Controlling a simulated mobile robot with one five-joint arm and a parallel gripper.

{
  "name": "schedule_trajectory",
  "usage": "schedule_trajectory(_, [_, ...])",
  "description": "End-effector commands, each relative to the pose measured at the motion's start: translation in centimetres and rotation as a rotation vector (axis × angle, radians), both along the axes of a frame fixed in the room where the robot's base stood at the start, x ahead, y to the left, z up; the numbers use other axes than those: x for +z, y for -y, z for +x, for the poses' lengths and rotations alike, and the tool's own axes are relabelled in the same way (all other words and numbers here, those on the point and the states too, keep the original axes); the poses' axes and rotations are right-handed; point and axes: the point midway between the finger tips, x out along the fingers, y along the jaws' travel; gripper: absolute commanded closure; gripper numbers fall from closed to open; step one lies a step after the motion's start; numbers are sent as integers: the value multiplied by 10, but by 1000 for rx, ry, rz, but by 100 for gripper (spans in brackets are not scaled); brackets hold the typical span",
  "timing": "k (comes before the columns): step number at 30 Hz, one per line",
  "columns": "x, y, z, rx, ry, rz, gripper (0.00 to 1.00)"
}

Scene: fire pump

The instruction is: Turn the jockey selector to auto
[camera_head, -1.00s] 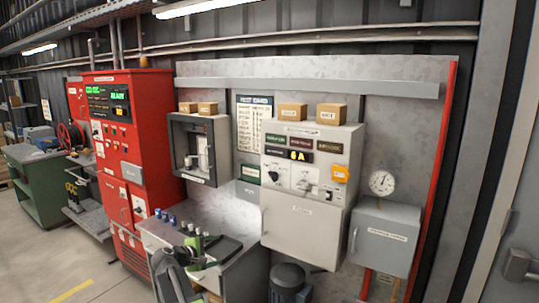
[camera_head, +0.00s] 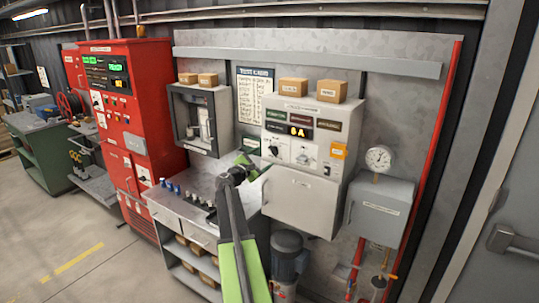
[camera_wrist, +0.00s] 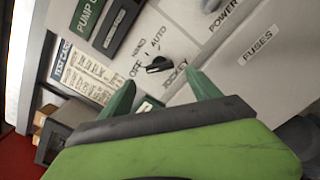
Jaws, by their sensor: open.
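The jockey selector (camera_wrist: 158,64) is a small black knob on the light grey panel, with HAND, OFF, AUTO and JOCKEY lettered around it in the wrist view. Its narrow end seems to lie toward OFF, but the pointer is too small to be sure. In the head view the selector (camera_head: 274,150) is a dark spot at the panel's lower left. My gripper (camera_wrist: 161,80) is open and empty, its two green fingers below the knob in the picture, one to each side, apparently short of it. In the head view my gripper (camera_head: 252,167) is just left of and below the selector.
A workbench (camera_head: 180,212) with small bottles stands below left. A grey wall box (camera_head: 208,118) is left of the panel. The FUSES cover (camera_head: 300,200) lies under the selector. A gauge (camera_head: 378,158) on a grey box is at right. Floor is clear at left.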

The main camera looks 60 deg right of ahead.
Motion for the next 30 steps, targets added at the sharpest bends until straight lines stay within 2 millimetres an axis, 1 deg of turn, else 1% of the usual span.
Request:
schedule_trajectory(1, [0, 15, 2, -1, 0, 0, 28])
schedule_trajectory(3, [0, 32, 1, -2, 0, 1, 28])
schedule_trajectory(6, [0, 50, 1, -1, 1, 1, 28])
schedule_trajectory(9, [0, 63, 0, -1, 1, 0, 28])
schedule_trajectory(13, [0, 70, 0, 0, 1, 0, 28])
schedule_trajectory(20, [0, 70, -1, 0, 1, 0, 28])
schedule_trajectory(21, [0, 70, -1, -1, 1, 1, 29])
schedule_trajectory(30, [0, 70, -1, -1, 1, 1, 69])
